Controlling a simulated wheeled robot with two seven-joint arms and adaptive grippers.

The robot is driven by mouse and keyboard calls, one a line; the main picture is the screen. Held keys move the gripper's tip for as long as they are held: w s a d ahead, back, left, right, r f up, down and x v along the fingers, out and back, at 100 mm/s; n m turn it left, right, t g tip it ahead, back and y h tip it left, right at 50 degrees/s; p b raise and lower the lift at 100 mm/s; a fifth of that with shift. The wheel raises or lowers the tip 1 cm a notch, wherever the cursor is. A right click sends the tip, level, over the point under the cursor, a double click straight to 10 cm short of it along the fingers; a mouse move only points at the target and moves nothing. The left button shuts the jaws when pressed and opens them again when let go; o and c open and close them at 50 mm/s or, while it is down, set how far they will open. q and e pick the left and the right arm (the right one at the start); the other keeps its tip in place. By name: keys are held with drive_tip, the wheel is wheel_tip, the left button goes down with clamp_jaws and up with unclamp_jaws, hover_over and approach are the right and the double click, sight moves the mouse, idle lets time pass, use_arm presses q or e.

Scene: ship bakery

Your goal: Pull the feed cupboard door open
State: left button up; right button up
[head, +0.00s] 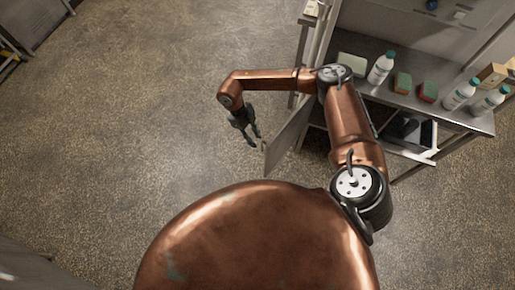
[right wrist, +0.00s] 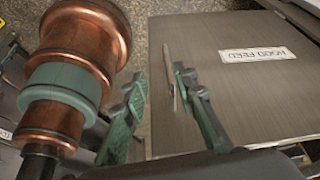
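The feed cupboard door (head: 288,136) is a plain grey panel that juts out from the left part of the metal bench, so it stands at an angle to the bench front. In the right wrist view the door (right wrist: 225,100) fills the right side, with a white label (right wrist: 257,54) ending in "FEED". A slim upright handle (right wrist: 170,82) is near its left edge. My right gripper (head: 247,133) is beside the door's outer edge. In the wrist view its green fingers (right wrist: 160,82) are apart, with the handle between them; contact is unclear. My left gripper is not in view.
The speckled floor (head: 150,110) left of the door is clear.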

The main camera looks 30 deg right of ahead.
sight(262, 150)
drive_tip(key=x, duration=0.3)
drive_tip(key=d+x, duration=0.1)
drive_tip(key=x, duration=0.3)
drive_tip(key=shift+d+f, duration=0.15)
drive_tip(key=shift+d, duration=0.05)
drive_tip(key=shift+c, duration=0.2)
clamp_jaws()
idle(0.4)
